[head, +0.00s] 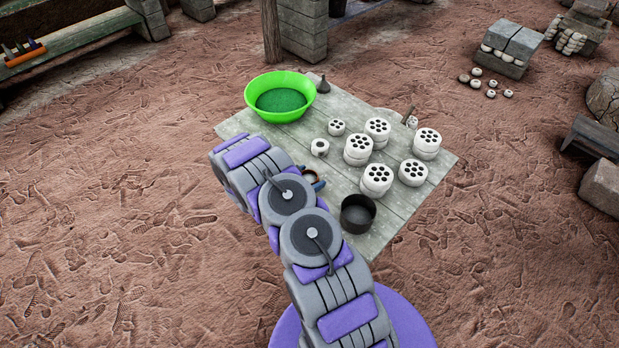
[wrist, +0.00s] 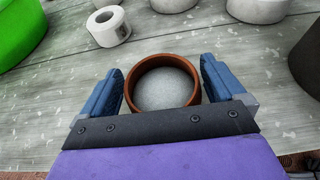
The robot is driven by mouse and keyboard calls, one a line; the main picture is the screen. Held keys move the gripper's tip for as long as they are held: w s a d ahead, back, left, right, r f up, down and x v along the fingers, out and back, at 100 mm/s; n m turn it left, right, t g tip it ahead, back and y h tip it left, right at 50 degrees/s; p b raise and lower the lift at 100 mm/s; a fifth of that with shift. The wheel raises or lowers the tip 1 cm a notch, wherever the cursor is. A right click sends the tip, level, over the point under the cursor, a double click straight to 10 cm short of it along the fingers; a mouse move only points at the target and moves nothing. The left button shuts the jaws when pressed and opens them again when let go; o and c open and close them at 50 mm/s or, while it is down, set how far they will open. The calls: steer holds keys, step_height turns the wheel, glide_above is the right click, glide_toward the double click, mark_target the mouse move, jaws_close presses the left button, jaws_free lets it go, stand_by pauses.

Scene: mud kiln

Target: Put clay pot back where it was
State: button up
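The clay pot (wrist: 130,80) is a round brown vessel with a pale grey inside, seen from above in the wrist view. The near side of the pot is partly hidden by the gripper's dark front plate. In the head view the pot (head: 308,176) shows only in part beside my arm, over the middle of the wooden table (head: 420,205). I cannot tell whether its base touches the table.
A green bowl (head: 262,110) stands at the table's far left. A small white ring-shaped piece (head: 320,147) is just beyond my gripper. Several white perforated cylinders (head: 377,175) stand to the right. A dark pot (head: 357,218) is near the front edge. Bare boards lie between them.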

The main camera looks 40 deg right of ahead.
steer(key=shift+d, duration=0.4)
steer(key=w+p+v, duration=0.1)
steer(key=p+v, duration=0.1)
steer(key=v, duration=1)
steer(key=s+r+m+g+y, duration=0.25)
steer(key=s+r+m, duration=0.4)
steer(key=r, duration=0.55)
steer(key=s+r+m+g+y, duration=0.1)
steer(key=s+r+m+g, duration=0.35)
steer(key=r, duration=0.75)
steer(key=s+a+r+m+t+y, duration=0.1)
steer(key=s+a+r+m+y, duration=0.1)
steer(key=s+a, duration=0.5)
steer(key=s+a+r+m+t+y, duration=0.1)
steer(key=s+a+r+m+y, duration=0.2)
steer(key=s+a, duration=0.4)
steer(key=s+a+r+m+t+y, duration=0.2)
steer(key=s+a+r+y, duration=0.3)
steer(key=s+a, duration=0.2)
steer(key=shift+s+a+m, duration=0.15)
steer(key=shift+s+m, duration=0.05)
steer(key=shift+s, duration=0.3)
steer(key=shift+s+a+m, duration=0.2)
steer(key=shift+s, duration=0.3)
